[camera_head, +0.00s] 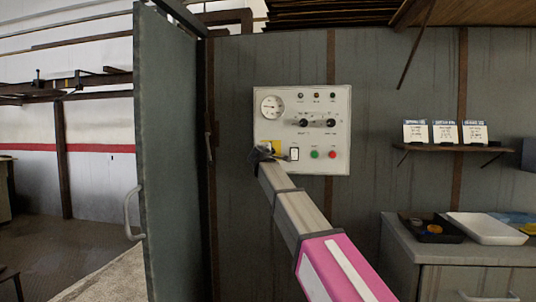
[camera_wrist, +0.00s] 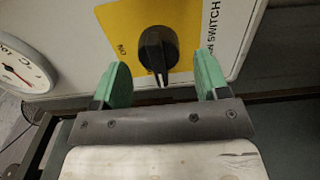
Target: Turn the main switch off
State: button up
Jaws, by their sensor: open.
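The main switch is a black rotary knob (camera_wrist: 157,50) on a yellow plate (camera_wrist: 185,20), with the printed word "SWITCH" beside it. In the wrist view, the knob's narrow end points down the picture, towards my gripper's palm. My gripper (camera_wrist: 162,62) is open, with one green finger on each side of the knob and a visible gap on both sides. I cannot tell how deep the fingertips reach. In the head view, my gripper (camera_head: 263,152) is at the lower left of the pale control panel (camera_head: 335,110) and hides the knob; part of the yellow plate (camera_head: 276,146) shows.
The panel also has a round gauge (camera_head: 271,106), two black knobs, small lamps, a white rocker switch (camera_head: 294,154), a green button (camera_head: 314,154) and a red button (camera_head: 332,154). An open metal door (camera_head: 168,150) stands left. A cabinet (camera_head: 450,248) with trays stands right.

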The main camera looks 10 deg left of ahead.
jog(key=s, duration=0.9)
jog(key=shift+s+a, duration=0.15)
jog(key=shift+s, duration=0.2)
